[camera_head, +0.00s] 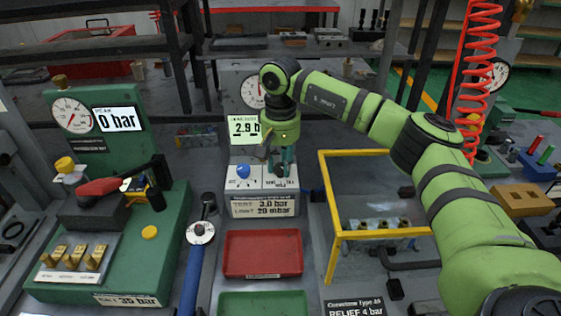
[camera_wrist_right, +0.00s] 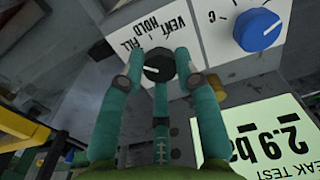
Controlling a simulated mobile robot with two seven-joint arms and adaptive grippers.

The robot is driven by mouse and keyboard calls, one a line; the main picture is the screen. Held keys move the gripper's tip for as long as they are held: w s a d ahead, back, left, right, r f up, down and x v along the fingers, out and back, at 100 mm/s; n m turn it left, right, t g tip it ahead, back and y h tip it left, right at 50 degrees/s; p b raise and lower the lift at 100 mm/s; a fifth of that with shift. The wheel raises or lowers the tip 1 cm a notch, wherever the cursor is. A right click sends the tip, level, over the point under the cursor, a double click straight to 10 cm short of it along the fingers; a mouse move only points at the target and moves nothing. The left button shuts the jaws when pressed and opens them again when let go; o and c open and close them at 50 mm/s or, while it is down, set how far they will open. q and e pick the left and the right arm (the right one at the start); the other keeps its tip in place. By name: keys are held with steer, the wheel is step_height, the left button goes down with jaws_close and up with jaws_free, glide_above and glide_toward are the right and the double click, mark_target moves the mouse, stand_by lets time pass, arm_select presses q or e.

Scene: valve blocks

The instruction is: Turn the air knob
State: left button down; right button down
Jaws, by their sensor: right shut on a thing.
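A black knob (camera_wrist_right: 159,64) with a white pointer line sits on a white panel (camera_wrist_right: 205,18) marked FILL, HOLD and VENT. My right gripper (camera_wrist_right: 158,62) is shut on this black knob, its teal fingers on either side of it. In the head view the right gripper (camera_head: 283,170) comes down from above onto the panel, and its fingers mostly hide the knob. A blue knob (camera_wrist_right: 257,29) with a white pointer sits beside it on the panel, and also shows in the head view (camera_head: 243,171). My left gripper is not in view.
A leak test display (camera_head: 244,129) reads 2.9 b, with a round gauge (camera_head: 253,90) behind it. A red tray (camera_head: 262,253) lies in front. A yellow frame (camera_head: 334,225) stands to the right and a green test bench (camera_head: 172,225) to the left.

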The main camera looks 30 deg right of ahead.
mark_target(280, 167)
steer(key=c, duration=0.9)
jaws_free()
steer(key=shift+f, duration=0.1)
step_height(280, 167, up, 12)
